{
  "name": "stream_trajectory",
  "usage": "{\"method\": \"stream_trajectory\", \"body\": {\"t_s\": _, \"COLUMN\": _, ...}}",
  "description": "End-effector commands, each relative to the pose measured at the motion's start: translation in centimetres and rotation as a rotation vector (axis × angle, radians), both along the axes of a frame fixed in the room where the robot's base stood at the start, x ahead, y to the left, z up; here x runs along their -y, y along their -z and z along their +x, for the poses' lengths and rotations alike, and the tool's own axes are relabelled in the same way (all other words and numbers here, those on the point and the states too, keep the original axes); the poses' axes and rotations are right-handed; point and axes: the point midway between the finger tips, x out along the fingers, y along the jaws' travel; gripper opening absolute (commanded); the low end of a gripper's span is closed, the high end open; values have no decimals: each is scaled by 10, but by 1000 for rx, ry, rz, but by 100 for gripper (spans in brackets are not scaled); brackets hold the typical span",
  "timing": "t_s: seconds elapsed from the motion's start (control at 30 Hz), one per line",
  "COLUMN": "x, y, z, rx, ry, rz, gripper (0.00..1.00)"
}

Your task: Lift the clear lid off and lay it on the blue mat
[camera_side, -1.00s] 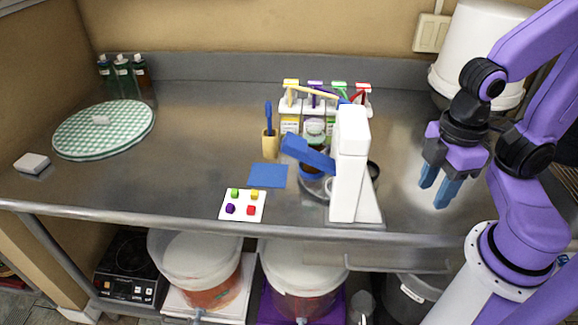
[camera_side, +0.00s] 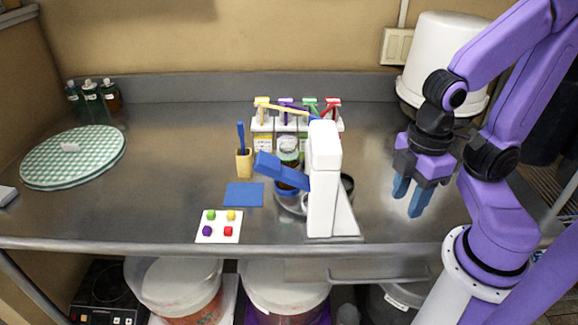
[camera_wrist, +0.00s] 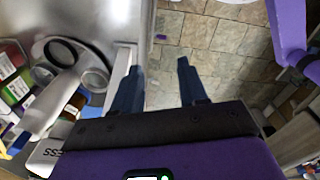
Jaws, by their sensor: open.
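My gripper (camera_side: 409,195) hangs open and empty over the right part of the steel counter, its blue fingers pointing down. The wrist view also shows the spread fingers (camera_wrist: 156,88) with only floor between them. A jar (camera_side: 288,152) with a clear-looking top stands behind the white and blue press; I cannot tell for sure whether this top is the clear lid. The blue mat (camera_side: 244,194) lies flat and bare left of the press. My gripper is well to the right of both, with the press between.
The white press (camera_side: 322,180) with its blue arm stands mid-counter. A tan cup (camera_side: 244,163) holds a blue tool. A card (camera_side: 219,227) bears coloured pieces. A rack of coloured-handled tools (camera_side: 262,118) stands behind. A checkered round mat (camera_side: 72,157) lies left. The left-middle counter is clear.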

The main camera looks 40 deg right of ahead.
Motion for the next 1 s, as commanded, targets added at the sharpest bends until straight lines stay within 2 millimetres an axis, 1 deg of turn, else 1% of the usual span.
{"method": "stream_trajectory", "body": {"t_s": 0.27, "x": 0, "y": 0, "z": 0, "rx": 0, "ry": 0, "rz": 0, "gripper": 43}}
{"method": "stream_trajectory", "body": {"t_s": 0.37, "x": 0, "y": 0, "z": 0, "rx": 0, "ry": 0, "rz": 0, "gripper": 72}}
{"method": "stream_trajectory", "body": {"t_s": 0.4, "x": 0, "y": 0, "z": 0, "rx": 0, "ry": 0, "rz": 0, "gripper": 75}}
{"method": "stream_trajectory", "body": {"t_s": 0.63, "x": 0, "y": 0, "z": 0, "rx": 0, "ry": 0, "rz": 0, "gripper": 75}}
{"method": "stream_trajectory", "body": {"t_s": 0.7, "x": 0, "y": -3, "z": 0, "rx": 1, "ry": 0, "rz": 2, "gripper": 75}}
{"method": "stream_trajectory", "body": {"t_s": 0.77, "x": -1, "y": -10, "z": 1, "rx": 3, "ry": 0, "rz": 5, "gripper": 75}}
{"method": "stream_trajectory", "body": {"t_s": 0.87, "x": -2, "y": -34, "z": 1, "rx": 5, "ry": 0, "rz": 11, "gripper": 75}}
{"method": "stream_trajectory", "body": {"t_s": 0.97, "x": -2, "y": -72, "z": 1, "rx": 7, "ry": -2, "rz": 14, "gripper": 75}}
{"method": "stream_trajectory", "body": {"t_s": 1.0, "x": -2, "y": -88, "z": 1, "rx": 7, "ry": -2, "rz": 14, "gripper": 75}}
